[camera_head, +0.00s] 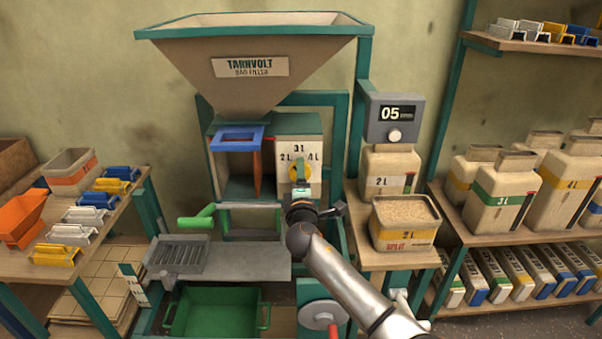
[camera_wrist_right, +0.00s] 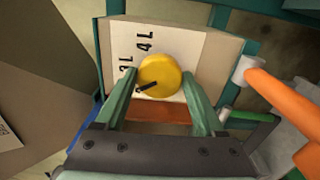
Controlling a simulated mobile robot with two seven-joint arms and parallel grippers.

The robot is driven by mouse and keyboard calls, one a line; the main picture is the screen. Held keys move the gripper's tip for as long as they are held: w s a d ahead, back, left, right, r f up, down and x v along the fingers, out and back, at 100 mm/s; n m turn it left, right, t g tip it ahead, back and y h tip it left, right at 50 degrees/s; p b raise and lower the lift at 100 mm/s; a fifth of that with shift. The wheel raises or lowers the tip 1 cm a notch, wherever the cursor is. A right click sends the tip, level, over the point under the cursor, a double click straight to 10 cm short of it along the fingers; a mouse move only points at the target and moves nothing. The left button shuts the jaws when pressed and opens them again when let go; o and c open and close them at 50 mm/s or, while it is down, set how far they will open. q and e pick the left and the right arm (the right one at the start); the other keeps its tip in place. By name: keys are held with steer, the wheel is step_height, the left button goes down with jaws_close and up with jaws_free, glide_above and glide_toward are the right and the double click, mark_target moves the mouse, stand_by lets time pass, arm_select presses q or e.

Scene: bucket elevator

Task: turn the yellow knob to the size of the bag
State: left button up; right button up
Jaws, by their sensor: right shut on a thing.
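The yellow knob (camera_head: 298,172) is on the light front panel of the bag filler, with 2 L to its left, 3 L above and 4 L to its right. My right gripper (camera_head: 300,187) covers its lower part. In the right wrist view, the knob (camera_wrist_right: 160,76) sits between the two green fingers of the gripper (camera_wrist_right: 165,88), which are shut on it. Its black pointer points down-left there, towards the left finger; the exact mark cannot be told. A bag marked 2 L (camera_head: 382,184) stands below the display box. My left gripper is not in view.
The display (camera_head: 397,113) reads 05. Bags marked 3 L (camera_head: 500,195) and 4 L (camera_head: 562,187) stand on the right shelf. A green tray (camera_head: 214,314) is below the filler.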

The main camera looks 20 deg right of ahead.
steer(key=n+p, duration=0.2)
steer(key=n, duration=0.3)
steer(key=shift+n, duration=0.3)
stand_by(0.4)
steer(key=o, duration=1.4)
steer(key=shift+c, duration=0.2)
steer(key=v, duration=1.2)
steer(key=shift+s, duration=0.3)
steer(key=shift+a, duration=0.1)
